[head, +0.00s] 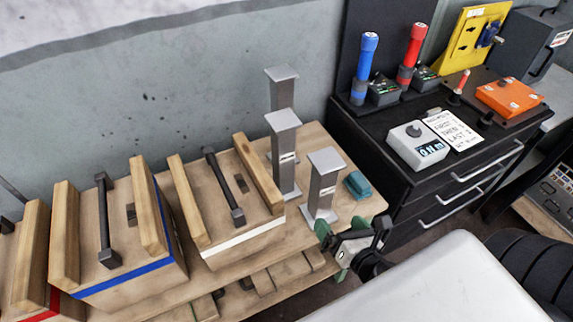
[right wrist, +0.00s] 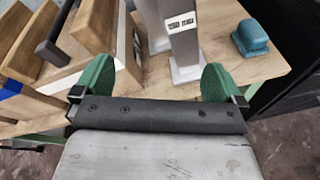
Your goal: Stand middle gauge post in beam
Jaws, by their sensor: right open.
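Three grey gauge posts with square caps and base plates stand upright on the wooden bench: a tall one (head: 282,88) at the back, a middle-height one (head: 284,160) in front of it, and a short one (head: 324,190) at right. The short post, its top cut off, also shows in the right wrist view (right wrist: 185,45). My right gripper (head: 333,250) is open and empty, its green fingers low at the bench's front edge, apart from the short post's base. The right wrist view shows both fingers (right wrist: 155,82). My left gripper is not in view. I cannot tell which thing is the beam.
Wooden blocks with rails and dark handles, one white-striped (head: 245,240) and one blue-striped (head: 128,285), fill the bench's left. A teal object (head: 357,185) lies right of the short post. A black cabinet (head: 420,195) stands right, carrying a white meter (head: 417,146) and blue and red torches.

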